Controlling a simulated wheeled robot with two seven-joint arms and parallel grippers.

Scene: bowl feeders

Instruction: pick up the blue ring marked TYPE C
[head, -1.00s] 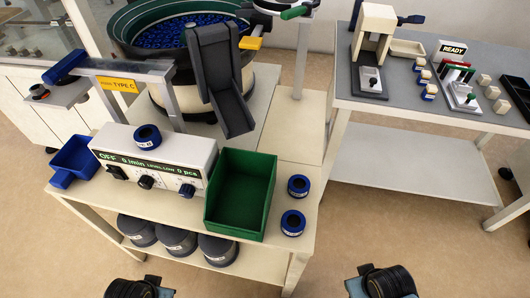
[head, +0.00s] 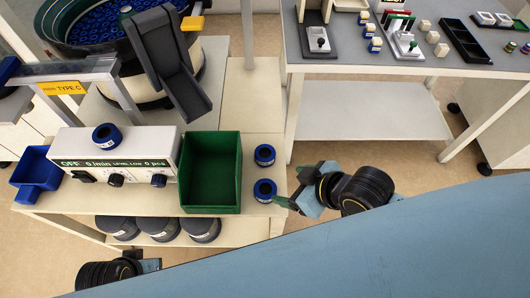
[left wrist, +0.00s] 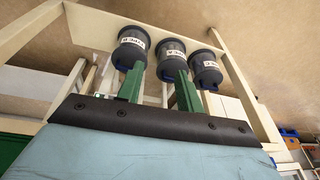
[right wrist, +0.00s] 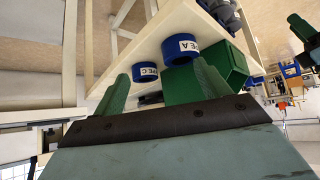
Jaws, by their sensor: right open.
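A blue ring whose label ends in "PE C" (right wrist: 145,70) shows in the right wrist view, left of a nearer ring labelled "PE A" (right wrist: 180,48). In the head view two blue rings stand right of the green bin, a back one (head: 264,155) and a front one (head: 264,190); their labels are too small to read. My right gripper (head: 288,202) is open and empty, its fingers just right of the front ring. The fingers also show parted in the right wrist view (right wrist: 162,88). My left gripper (left wrist: 158,88) is open and empty, facing the dark drums.
The green bin (head: 238,170) stands left of the two rings. Another blue ring (head: 105,136) sits on the white controller (head: 150,148). A feeder chute (head: 165,65) hangs behind the bin. A pale blue surface hides the lower right of the head view.

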